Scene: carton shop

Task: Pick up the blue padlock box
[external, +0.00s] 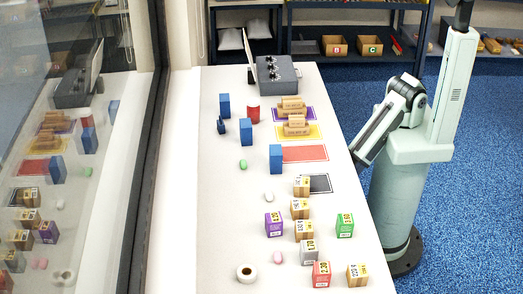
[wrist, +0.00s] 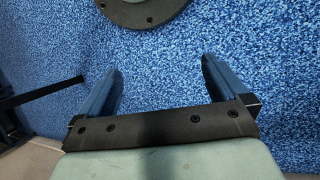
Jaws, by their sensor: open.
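Several plain blue upright boxes stand on the white table in the external view: a far one (external: 224,105), a middle one (external: 245,131) and a near one (external: 275,158). A smaller dark blue item (external: 221,125) stands left of the middle box; its shape is too small to make out. I cannot tell which of these is the padlock box. My gripper (wrist: 160,70) is open and empty in the wrist view, with its two blue fingers apart over the blue floor. It is not clearly visible in the external view, and none of the boxes shows in the wrist view.
The white table (external: 215,210) also holds labelled cartons, including a purple one (external: 274,224) and a green one (external: 345,225). A red can (external: 253,114), a grey device (external: 277,76) and a white roll (external: 247,272) stand there too. A glass partition (external: 150,150) runs along the left.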

